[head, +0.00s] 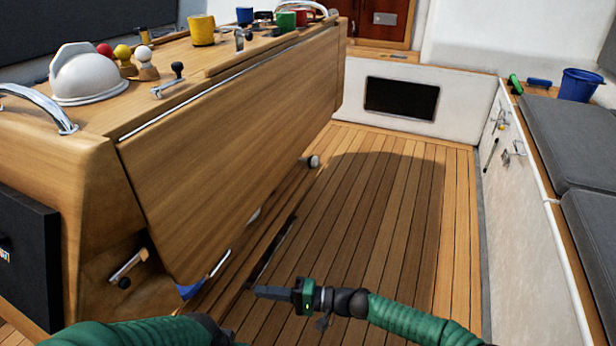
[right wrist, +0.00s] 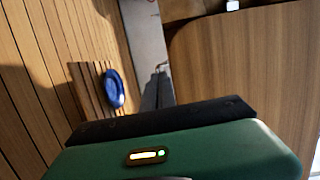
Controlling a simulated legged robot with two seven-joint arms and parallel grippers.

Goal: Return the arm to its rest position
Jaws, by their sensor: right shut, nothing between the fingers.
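My right arm (head: 405,318), in a green sleeve, comes in from the lower right of the head view. Its dark gripper (head: 262,292) points left above the floor, beside the lower edge of the wooden table. The gripper is shut and nothing shows between its fingers. In the right wrist view its green and black housing (right wrist: 165,145) fills the bottom. My left arm (head: 130,333) shows as a green sleeve with a dark joint at the bottom left. The left gripper is out of view.
The wooden table (head: 230,140) with its hanging leaf stands at left, bearing cups, a white dome and knobs. The planked floor (head: 385,210) is clear at centre. A cushioned bench (head: 575,150) lines the right. A blue oval thing (right wrist: 115,88) lies below my right wrist.

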